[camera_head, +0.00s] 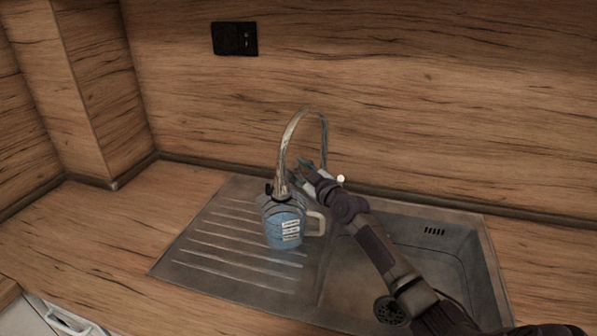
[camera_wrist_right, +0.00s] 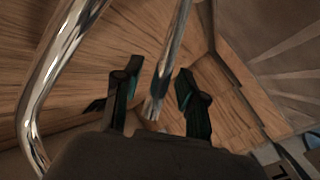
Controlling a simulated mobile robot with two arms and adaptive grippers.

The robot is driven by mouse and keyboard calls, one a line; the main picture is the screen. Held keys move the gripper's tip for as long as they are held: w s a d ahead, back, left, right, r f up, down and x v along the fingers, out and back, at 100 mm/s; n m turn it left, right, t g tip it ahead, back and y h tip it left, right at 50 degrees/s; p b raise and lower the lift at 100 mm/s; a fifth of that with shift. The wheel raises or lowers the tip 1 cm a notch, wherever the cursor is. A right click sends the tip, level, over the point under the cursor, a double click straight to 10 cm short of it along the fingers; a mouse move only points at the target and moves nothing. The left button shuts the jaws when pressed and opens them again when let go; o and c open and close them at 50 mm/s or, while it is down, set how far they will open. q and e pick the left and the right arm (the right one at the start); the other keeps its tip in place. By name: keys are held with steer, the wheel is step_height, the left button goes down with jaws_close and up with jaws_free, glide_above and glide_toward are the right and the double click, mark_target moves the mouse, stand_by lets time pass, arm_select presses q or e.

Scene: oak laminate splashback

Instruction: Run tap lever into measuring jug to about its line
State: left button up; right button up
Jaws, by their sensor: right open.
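The measuring jug (camera_head: 284,226) stands upright on the drainer side of the sink, under the end of the tap's spout. It looks blue inside, has a white printed label and a pale handle on the right; I cannot read its level or line. The chrome tap (camera_head: 290,135) arches above it, and its tubes also show in the wrist view (camera_wrist_right: 62,75). My right gripper (camera_head: 304,170) is open beside the tap; in the wrist view its fingers (camera_wrist_right: 155,92) stand either side of a chrome rod. I cannot tell whether they touch it. The lever is not clearly distinguishable. My left gripper is not in view.
The steel sink has a ribbed drainer (camera_head: 215,238) at left and a basin (camera_head: 425,265) at right, under my right arm. A wooden splashback with a black socket (camera_head: 234,39) rises behind. The wooden counter (camera_head: 125,225) at left is clear.

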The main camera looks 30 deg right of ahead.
steer(key=shift+c, duration=0.3)
jaws_close()
steer(key=shift+w+d+r+m+g+p, duration=0.25)
steer(key=shift+r+p, duration=0.2)
steer(key=shift+p, duration=0.25)
steer(key=shift+w+d+m+g, duration=0.2)
steer(key=shift+d+m+g, duration=0.15)
steer(key=shift+m, duration=0.1)
steer(key=shift+f, duration=0.1)
